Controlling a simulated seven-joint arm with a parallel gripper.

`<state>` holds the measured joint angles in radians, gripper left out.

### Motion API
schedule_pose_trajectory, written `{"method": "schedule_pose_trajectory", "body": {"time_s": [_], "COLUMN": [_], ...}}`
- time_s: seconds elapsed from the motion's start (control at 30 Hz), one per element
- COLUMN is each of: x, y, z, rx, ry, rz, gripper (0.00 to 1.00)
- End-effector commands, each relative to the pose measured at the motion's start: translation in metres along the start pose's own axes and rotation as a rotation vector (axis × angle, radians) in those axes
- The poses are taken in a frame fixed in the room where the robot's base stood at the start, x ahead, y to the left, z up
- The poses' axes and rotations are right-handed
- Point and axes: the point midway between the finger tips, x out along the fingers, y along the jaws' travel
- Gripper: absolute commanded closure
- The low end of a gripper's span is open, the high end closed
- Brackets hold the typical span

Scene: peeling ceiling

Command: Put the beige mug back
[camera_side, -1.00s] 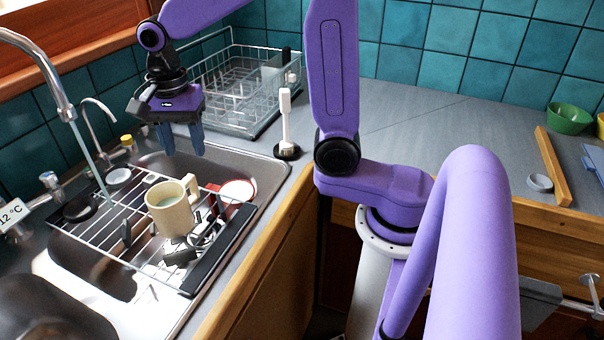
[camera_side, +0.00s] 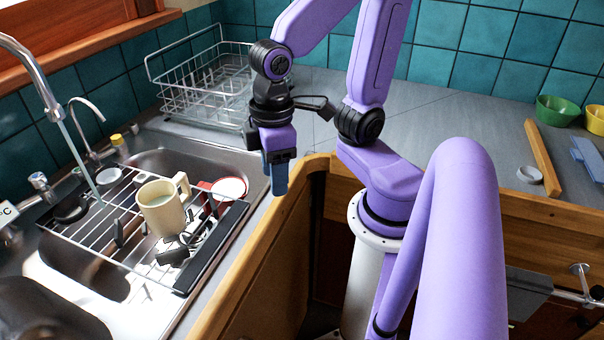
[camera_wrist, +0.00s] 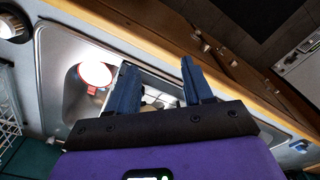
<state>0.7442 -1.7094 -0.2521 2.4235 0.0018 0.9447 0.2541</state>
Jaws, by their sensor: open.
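The beige mug (camera_side: 163,210) stands on the wire rack (camera_side: 88,233) over the sink, its handle pointing to the back right. My gripper (camera_side: 277,190) is empty, to the right of the mug and apart from it, above the counter edge beside the sink. Its fingers point down and overlap in the side view. In the wrist view my gripper (camera_wrist: 158,72) shows two separated blue fingers with nothing held between them. A pale shape shows low between them, too hidden to identify.
A red and white round item (camera_side: 229,189) lies beside the mug, with dark small items on the rack. The tap (camera_side: 42,78) rises at left. An empty-looking wire dish basket (camera_side: 205,95) stands behind the sink. Green (camera_side: 562,108) and yellow bowls sit at far right.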

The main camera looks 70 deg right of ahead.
Motion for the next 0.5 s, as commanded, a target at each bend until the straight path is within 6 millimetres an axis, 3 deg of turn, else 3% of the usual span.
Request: {"method": "schedule_pose_trajectory", "body": {"time_s": [0.2, 0.5], "x": [0.006, 0.008], "y": [-0.013, -0.017], "z": [0.036, 0.046], "rx": [-0.298, -0.392], "ry": [0.003, 0.004], "rz": [-0.003, -0.004], "gripper": [0.49, 0.49]}}
